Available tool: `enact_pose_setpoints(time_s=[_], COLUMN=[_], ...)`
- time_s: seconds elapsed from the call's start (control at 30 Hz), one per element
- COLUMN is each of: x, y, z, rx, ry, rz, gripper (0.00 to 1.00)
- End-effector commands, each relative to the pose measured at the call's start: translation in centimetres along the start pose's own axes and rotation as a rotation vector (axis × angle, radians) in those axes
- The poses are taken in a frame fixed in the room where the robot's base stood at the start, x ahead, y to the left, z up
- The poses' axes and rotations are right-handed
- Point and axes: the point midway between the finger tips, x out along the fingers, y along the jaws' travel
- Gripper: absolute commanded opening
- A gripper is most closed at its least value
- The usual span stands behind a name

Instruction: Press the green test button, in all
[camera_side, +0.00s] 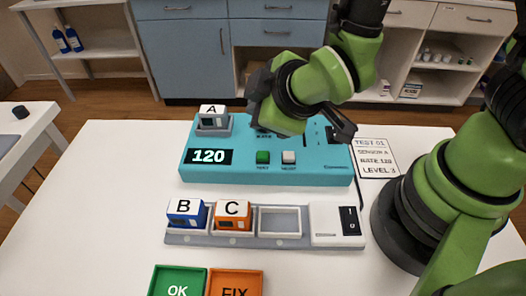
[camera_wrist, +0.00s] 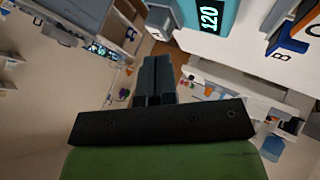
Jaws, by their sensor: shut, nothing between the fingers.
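The green button (camera_side: 263,157) stands on the front part of the teal tester (camera_side: 230,173), beside a white button (camera_side: 289,157). Nothing covers it, and nothing touches it in the side view. The tester's display (camera_side: 208,157) reads 120, and the display also shows in the wrist view (camera_wrist: 210,17). Sensor block A (camera_side: 212,115) sits in a holder at the tester's back left. My gripper (camera_side: 257,88) is above the back of the tester, right of block A and apart from the green button. In the wrist view my gripper (camera_wrist: 157,62) has its fingers together, empty. My arm hides part of the tester's back.
A grey tray (camera_side: 215,241) in front holds blue block B (camera_side: 187,213) and orange block C (camera_side: 233,214), with one empty slot and a white switch box (camera_side: 337,224). Green OK (camera_side: 178,278) and orange FIX (camera_side: 235,279) bins are nearest. A card (camera_side: 375,158) reads RATE 120, LEVEL 3.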

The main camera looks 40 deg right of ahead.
Motion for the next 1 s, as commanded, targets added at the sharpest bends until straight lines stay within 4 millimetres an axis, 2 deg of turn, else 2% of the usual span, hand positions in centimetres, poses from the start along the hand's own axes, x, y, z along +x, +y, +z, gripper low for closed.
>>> enact_pose_setpoints(time_s=[0.2,0.5,1.0], x=[2.3,4.5,4.9], y=[-1.7,-3.3,-3.6], z=[1.8,3.3,3.6], rx=[-0.003,0.0,0.003], ry=[-0.006,-0.001,0.002], rz=[-0.003,-0.004,-0.004], gripper=[0.0,0.0,0.0])
